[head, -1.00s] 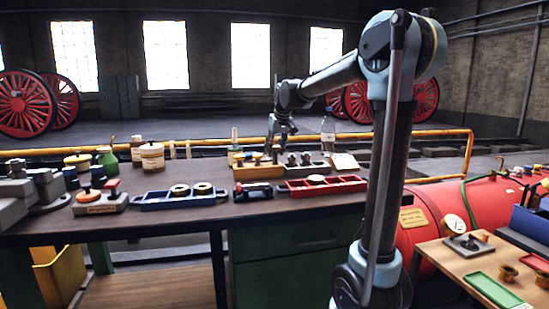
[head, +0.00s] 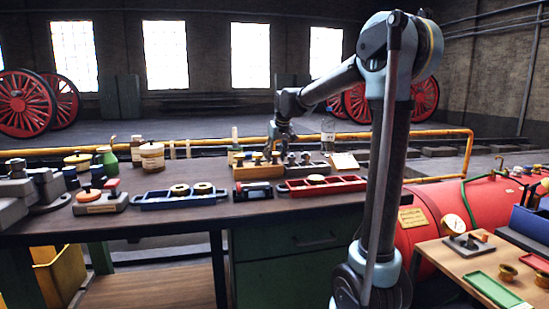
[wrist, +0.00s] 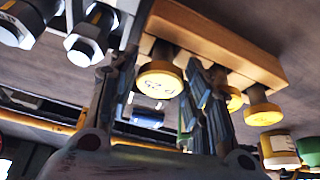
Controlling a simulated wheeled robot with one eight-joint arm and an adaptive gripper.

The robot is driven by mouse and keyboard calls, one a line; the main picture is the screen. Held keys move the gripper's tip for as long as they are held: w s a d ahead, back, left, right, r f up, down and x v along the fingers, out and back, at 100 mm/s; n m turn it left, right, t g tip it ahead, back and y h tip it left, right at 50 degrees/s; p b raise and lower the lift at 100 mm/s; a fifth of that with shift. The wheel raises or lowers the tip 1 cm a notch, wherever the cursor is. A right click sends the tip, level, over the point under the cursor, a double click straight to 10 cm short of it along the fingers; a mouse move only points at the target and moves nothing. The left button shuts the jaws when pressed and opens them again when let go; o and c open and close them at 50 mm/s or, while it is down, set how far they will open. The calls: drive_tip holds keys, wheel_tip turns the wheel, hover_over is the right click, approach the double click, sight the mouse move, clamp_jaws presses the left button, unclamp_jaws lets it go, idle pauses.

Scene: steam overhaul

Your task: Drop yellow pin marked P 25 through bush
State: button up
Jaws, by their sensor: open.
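A yellow pin marked P 25 (wrist: 158,80) stands in a wooden rack (wrist: 222,42) in the wrist view. My gripper (wrist: 162,62) holds nothing. In the head view my gripper (head: 279,143) hangs just above the wooden rack (head: 258,173), where the pin heads are small and partly hidden.
More yellow pins (wrist: 263,110) stand to the right in the same rack. Large hex-headed parts (wrist: 88,38) are close on the left in the wrist view. A clear bottle (head: 328,135) and a pale card (head: 344,161) stand right of the gripper.

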drive_tip(key=v, duration=1.2)
drive_tip(key=shift+s, duration=0.1)
